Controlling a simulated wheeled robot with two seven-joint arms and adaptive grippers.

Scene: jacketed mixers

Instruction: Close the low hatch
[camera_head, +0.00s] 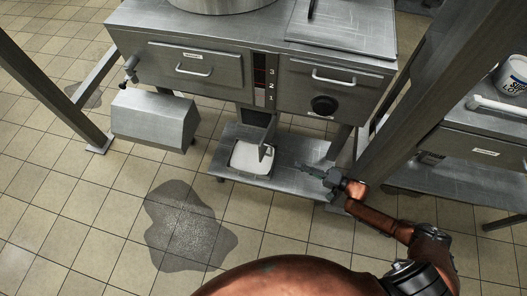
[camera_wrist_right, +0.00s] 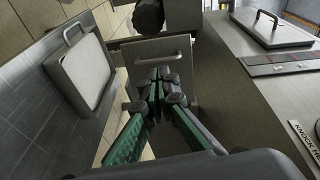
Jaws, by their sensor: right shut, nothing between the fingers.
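The low hatch (camera_head: 266,158) appears to be the small grey metal flap below the middle of the mixer, standing out over the low shelf and seen nearly edge-on in the head view. In the right wrist view it is a pale panel (camera_wrist_right: 143,53) with a bar handle, straight ahead of the fingers. My right gripper (camera_head: 308,168) is shut and empty, low over the shelf to the right of the flap. Its fingertips (camera_wrist_right: 161,73) overlap the panel in the wrist view; I cannot tell whether they touch it. My left gripper is not in view.
A white-topped container (camera_head: 245,157) sits on the low shelf (camera_head: 290,170). The mixer's drawers (camera_head: 195,75) and a black knob (camera_head: 323,105) are above. A thick metal post (camera_head: 425,95) stands right of the mixer. A dark wet patch (camera_head: 185,225) lies on the open tiled floor.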

